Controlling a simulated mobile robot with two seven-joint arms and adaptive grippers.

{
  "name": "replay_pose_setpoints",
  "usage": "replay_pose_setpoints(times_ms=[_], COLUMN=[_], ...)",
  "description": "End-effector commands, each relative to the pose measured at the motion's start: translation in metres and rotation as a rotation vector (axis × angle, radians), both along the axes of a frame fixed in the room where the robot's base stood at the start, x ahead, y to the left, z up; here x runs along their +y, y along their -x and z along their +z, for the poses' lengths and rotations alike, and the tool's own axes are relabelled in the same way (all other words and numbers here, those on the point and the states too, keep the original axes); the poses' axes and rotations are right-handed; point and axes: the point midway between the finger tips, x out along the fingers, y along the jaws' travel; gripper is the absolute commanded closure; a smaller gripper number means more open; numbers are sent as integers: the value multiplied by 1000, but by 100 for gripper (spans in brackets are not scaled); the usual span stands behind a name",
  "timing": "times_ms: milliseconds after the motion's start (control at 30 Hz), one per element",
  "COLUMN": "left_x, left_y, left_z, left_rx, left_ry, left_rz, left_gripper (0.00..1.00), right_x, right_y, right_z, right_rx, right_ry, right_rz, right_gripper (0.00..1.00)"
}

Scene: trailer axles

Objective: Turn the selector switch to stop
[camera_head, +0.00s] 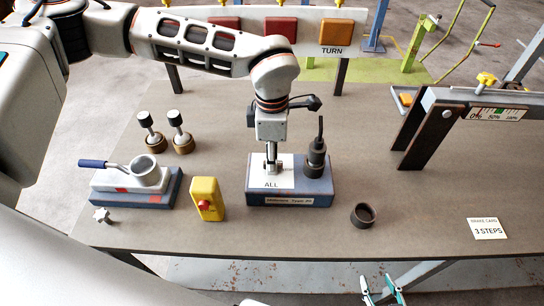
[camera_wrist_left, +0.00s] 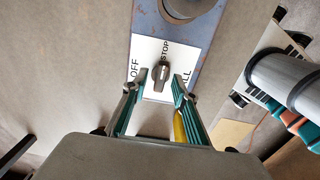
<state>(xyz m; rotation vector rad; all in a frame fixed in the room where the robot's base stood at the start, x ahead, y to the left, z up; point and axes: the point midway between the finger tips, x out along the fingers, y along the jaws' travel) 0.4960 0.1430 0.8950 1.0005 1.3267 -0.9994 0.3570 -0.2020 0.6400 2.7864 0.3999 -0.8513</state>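The selector switch is a dark knob (camera_wrist_left: 160,76) on a white plate (camera_wrist_left: 146,50) marked OFF on the left, STOP at the top and ALL on the right in the left wrist view. Its long side runs roughly towards STOP; its exact pointing is hard to tell. The plate sits on a blue-grey box (camera_head: 290,199) on the table. My left gripper (camera_head: 271,168) is pointing down over the plate; its open fingers (camera_wrist_left: 156,88) stand either side of the knob, apart from it. My right gripper (camera_head: 383,291) is open and empty at the bottom edge, off the table's front.
A dark cylinder with a rod (camera_head: 317,158) stands on the box's right part. A yellow box with a red button (camera_head: 206,199) stands to the left, a dark ring (camera_head: 362,215) to the right. A gauge beam (camera_head: 490,112) is at the right. The front-right table is mostly clear.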

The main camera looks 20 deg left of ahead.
Motion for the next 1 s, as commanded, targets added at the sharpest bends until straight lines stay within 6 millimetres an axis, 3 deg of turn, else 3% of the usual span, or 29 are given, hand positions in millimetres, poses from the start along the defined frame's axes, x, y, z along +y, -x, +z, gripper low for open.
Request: replay_pose_setpoints(times_ms=[267,700,1000], left_x=[0,0,0], left_y=[-1,-1,0], left_z=[11,94,119], left_rx=[-2,-3,0], left_ry=[0,0,0], left_rz=[-1,0,1], left_gripper=[72,72,72], right_x=[-1,0,0], right_y=[-1,-1,-1], right_z=[1,1,1], right_rx=[-2,-2,-2], right_ry=[1,-1,-1], right_rz=[0,0,0], right_gripper=[60,60,60])
